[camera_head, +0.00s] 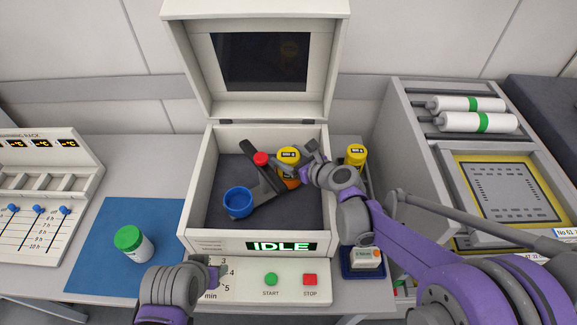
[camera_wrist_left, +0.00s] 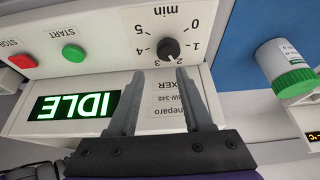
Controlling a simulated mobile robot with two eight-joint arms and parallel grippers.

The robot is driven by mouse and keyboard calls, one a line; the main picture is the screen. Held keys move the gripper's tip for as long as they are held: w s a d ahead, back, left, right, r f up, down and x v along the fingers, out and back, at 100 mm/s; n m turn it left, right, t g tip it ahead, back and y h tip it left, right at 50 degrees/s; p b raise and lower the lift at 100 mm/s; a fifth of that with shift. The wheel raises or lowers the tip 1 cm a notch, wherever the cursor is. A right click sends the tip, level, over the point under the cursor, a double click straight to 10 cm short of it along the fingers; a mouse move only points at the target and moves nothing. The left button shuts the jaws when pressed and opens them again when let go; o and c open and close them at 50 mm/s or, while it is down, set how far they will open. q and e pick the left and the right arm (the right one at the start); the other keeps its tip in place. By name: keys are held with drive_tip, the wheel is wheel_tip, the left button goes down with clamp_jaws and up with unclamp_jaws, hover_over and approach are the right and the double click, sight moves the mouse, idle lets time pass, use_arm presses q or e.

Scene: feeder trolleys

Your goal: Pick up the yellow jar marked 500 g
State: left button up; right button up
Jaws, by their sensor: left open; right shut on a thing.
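A yellow-lidded jar (camera_head: 288,155) with a white label on its lid, seemingly reading 500 g, is inside the open mixer (camera_head: 187,237), at the upper right of its dark chamber. My right gripper (camera_head: 302,168) is shut on this jar from the right; the fingers partly hide its side. A second yellow-lidded jar (camera_head: 355,154) stands outside the mixer, to its right; its label is too small to read surely. My left gripper (camera_head: 214,270) is open and empty in front of the mixer panel. In the left wrist view its fingers (camera_wrist_left: 158,80) point at the dial (camera_wrist_left: 169,50).
In the chamber are a grey rotor arm with a red knob (camera_head: 261,159) and an empty blue cup (camera_head: 238,203). The mixer lid (camera_head: 180,60) is up. A green-lidded jar (camera_head: 133,242) stands on a blue mat (camera_head: 95,270) at left. A stencil machine (camera_head: 470,150) is at right.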

clamp_jaws()
